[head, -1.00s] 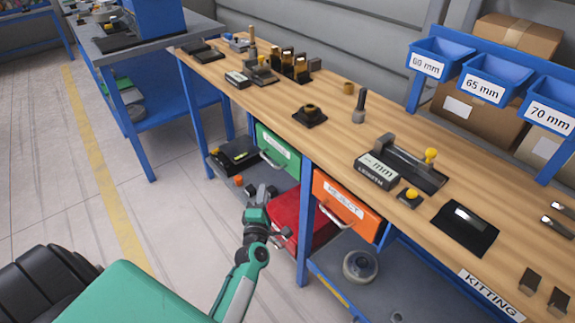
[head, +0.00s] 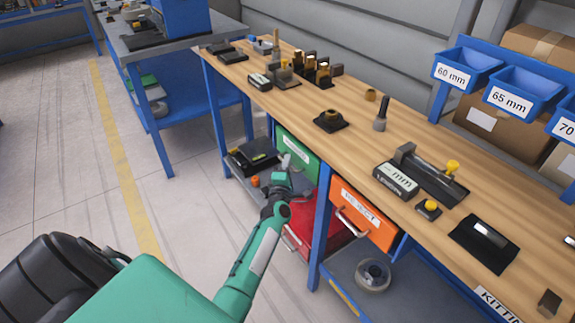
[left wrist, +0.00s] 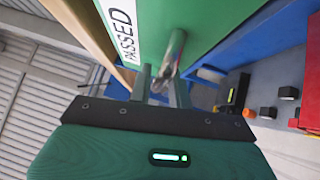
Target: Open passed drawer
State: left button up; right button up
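The green drawer (head: 297,153) hangs under the wooden bench top and looks shut in the head view. In the left wrist view its green front (left wrist: 200,25) carries a white label reading PASSED (left wrist: 122,28). Its metal bar handle (left wrist: 172,55) sticks out toward my left gripper (left wrist: 161,88). The gripper's two fingers are apart, with the handle's end at or between their tips; I see no clear grip on it. In the head view my left gripper (head: 284,168) is in front of the green drawer and hides its handle. My right gripper is not in view.
An orange REJECT drawer (head: 362,213) is right of a blue leg (head: 321,220). A red container (head: 318,228) sits low beneath the green drawer. A black case (head: 253,156) and an orange part (head: 255,181) lie on the lower shelf. The floor at left is clear.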

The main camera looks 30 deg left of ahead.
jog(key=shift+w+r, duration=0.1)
pick_arm(q)
grip_shut()
